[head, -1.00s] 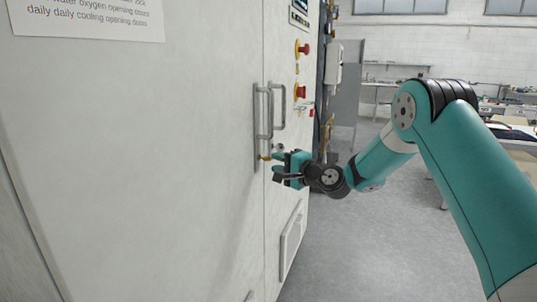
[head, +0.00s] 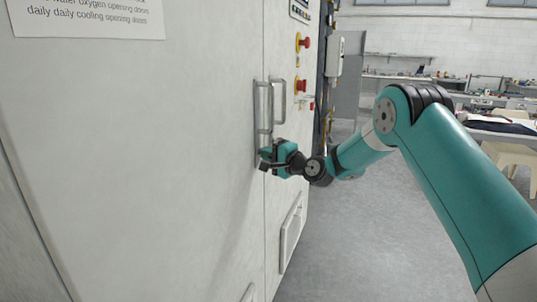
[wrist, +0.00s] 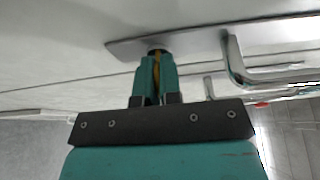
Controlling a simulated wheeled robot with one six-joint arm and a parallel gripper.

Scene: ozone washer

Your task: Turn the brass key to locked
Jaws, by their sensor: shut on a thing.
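The brass key (wrist: 157,68) shows as a thin yellow strip between my two fingers in the wrist view, in front of a dark round lock (wrist: 157,51) on a metal plate (wrist: 190,42). My gripper (wrist: 155,78) is shut on the key; it also shows in the head view (head: 267,158), at the cabinet door just below the handle. In the head view the key is hidden by my gripper. The turn of the key is hard to read; in the wrist view its strip stands roughly upright between the fingers.
Two metal handles (head: 262,105) (head: 278,100) rise just above my gripper, and one bends out close to its right in the wrist view (wrist: 236,68). Red buttons (head: 304,43) sit on the cabinet's right panel. The grey floor (head: 360,235) to the right is open.

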